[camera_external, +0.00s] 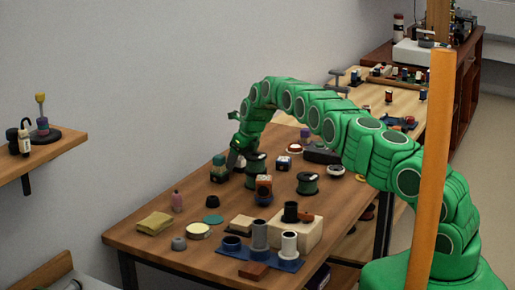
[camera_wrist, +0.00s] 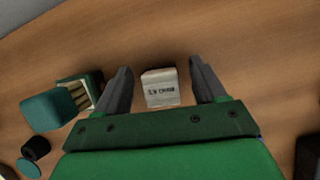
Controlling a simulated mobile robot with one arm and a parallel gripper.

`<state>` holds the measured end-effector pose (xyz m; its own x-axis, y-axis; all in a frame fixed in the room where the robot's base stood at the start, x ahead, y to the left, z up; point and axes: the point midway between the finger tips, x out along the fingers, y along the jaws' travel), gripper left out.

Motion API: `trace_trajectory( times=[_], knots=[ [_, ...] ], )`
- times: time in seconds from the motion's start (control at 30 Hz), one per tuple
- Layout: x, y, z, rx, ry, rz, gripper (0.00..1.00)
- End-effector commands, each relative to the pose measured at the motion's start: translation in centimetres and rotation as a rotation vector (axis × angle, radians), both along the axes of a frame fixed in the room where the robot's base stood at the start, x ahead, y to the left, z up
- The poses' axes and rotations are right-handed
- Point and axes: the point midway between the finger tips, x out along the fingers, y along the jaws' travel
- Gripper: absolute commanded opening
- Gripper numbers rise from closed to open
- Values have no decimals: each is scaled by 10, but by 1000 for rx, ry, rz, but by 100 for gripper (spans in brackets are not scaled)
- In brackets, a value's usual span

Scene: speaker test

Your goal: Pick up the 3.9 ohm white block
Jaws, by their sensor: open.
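The white block (camera_wrist: 160,90) sits on the wooden table in the wrist view, with dark lettering on its near face that looks like "3.9 OHM". My gripper (camera_wrist: 160,68) is open, with one dark finger on each side of the block and a gap of wood showing on both sides. In the external view my gripper (camera_external: 235,160) reaches down at the far left part of the table. I cannot make out the block there; the gripper and nearby things seem to hide it.
A teal-lidded box (camera_wrist: 48,110) with pale sticks stands close left of my left finger. A dark green spool (camera_external: 256,165) and an orange-and-dark item (camera_external: 264,186) stand near the gripper. The wall (camera_external: 150,90) is close behind. Wood beyond the block is clear.

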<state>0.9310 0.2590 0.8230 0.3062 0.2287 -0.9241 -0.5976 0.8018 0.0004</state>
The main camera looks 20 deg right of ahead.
Motion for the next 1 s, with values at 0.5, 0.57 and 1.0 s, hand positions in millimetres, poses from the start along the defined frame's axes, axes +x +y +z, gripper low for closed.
trace_trajectory(
  times=[0.5,0.57,1.0],
  knots=[
    [0,0,1,0,0,0,13],
    [0,0,1,0,0,0,12],
    [0,0,26,1,-1,0,12]
  ],
)
